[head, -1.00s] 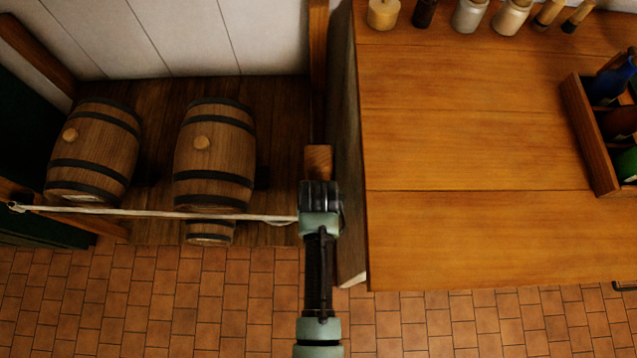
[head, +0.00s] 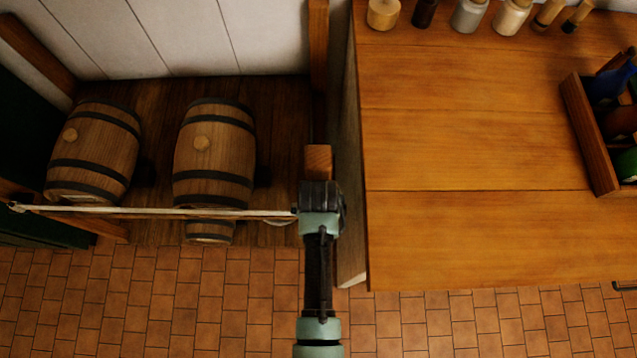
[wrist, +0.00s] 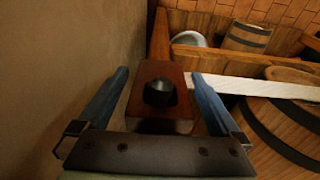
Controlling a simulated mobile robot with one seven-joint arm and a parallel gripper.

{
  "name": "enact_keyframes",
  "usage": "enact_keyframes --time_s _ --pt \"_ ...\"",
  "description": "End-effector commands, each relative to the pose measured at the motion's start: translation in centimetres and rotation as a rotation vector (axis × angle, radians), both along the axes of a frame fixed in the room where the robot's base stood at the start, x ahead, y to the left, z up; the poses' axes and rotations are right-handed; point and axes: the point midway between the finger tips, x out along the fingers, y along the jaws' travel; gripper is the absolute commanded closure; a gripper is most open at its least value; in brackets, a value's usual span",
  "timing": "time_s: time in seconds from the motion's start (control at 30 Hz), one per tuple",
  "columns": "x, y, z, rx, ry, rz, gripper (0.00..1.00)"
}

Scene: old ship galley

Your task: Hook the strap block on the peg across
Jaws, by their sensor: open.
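My gripper (wrist: 160,74) is open, with one blue finger on each side of the reddish-brown strap block (wrist: 142,112). A gap shows between the block and the left finger; the right finger is closer to it. A round black knob (wrist: 160,92) stands out of the block's face; I cannot tell whether it is the peg's end or part of the block. The pale strap (head: 160,211) runs nearly straight from the left post to my gripper (head: 320,196) in the head view. The strap also shows in the wrist view (wrist: 270,88).
Barrels (head: 213,150) (head: 95,150) lie behind the strap. The counter (head: 480,150) with jars and a bottle crate (head: 590,135) is close on the right. The tiled floor (head: 200,300) in front is clear.

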Motion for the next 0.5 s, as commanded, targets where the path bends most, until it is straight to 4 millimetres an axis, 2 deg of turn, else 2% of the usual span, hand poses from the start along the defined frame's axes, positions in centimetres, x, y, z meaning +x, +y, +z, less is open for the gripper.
enact_keyframes --time_s 0.17,0.5 --pt "-0.2 0.0 1.3 0.0 -0.001 0.0 0.0" --pt "-1.3 0.0 8.1 0.0 -0.004 0.0 0.0"
